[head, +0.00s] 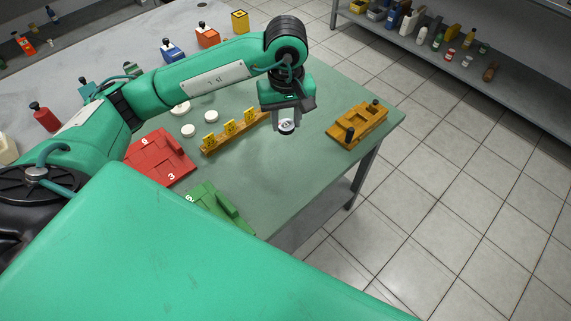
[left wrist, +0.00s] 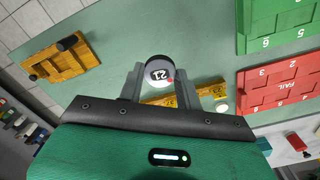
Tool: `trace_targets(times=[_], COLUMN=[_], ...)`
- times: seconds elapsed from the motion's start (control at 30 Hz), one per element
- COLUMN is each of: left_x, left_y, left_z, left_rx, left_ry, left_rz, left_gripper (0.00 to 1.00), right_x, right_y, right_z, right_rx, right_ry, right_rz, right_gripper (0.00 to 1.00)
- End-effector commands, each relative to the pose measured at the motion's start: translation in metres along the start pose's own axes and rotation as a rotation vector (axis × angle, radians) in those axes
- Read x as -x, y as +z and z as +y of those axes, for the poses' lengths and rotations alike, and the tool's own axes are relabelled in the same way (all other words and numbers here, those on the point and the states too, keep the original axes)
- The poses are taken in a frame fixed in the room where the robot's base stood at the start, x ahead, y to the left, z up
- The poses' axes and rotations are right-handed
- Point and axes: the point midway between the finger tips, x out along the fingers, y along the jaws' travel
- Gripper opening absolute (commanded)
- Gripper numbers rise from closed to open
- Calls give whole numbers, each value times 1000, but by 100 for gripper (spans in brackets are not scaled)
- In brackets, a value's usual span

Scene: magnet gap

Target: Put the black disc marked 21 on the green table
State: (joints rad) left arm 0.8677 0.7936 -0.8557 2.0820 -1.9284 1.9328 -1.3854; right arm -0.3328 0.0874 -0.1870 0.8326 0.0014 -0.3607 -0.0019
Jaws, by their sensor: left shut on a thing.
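The black disc marked 21 (left wrist: 159,72) is a short round piece with a pale face bearing the number. It sits between the fingertips of my left gripper (left wrist: 162,84), which is shut on it. In the head view the left gripper (head: 286,122) points down above the green table (head: 275,165), with the disc (head: 286,127) at its tips. The disc appears held above the tabletop; the exact gap is hard to tell. My right gripper is not in view.
A wooden fixture with dark knobs (head: 358,125) stands at the right of the table. A yellow-tagged wooden rack (head: 234,134), white discs (head: 188,130), a red tray (head: 160,158) and a green tray (head: 215,207) lie left. Bare tabletop lies between.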

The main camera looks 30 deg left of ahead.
Motion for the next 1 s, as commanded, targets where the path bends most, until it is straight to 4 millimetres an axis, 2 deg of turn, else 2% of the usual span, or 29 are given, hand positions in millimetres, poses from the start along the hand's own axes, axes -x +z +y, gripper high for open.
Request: trace_targets(times=[0.13, 0.27, 0.7, 0.83, 1.0], left_x=[12, 2, -107, -131, -144], left_y=[-6, -7, -4, -5, -6], left_z=[-2, -3, -4, -4, -3], left_rx=[103, 131, 129, 128, 128], left_ry=[-2, -5, -6, -6, -3], left_rz=[-6, -10, -11, -8, -7], left_gripper=[15, 15, 15, 15, 15], right_x=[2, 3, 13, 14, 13], right_y=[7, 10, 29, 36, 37], right_z=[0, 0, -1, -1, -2], right_rx=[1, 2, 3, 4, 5], right_ry=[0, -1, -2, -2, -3], right_rz=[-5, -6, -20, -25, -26], right_gripper=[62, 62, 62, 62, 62])
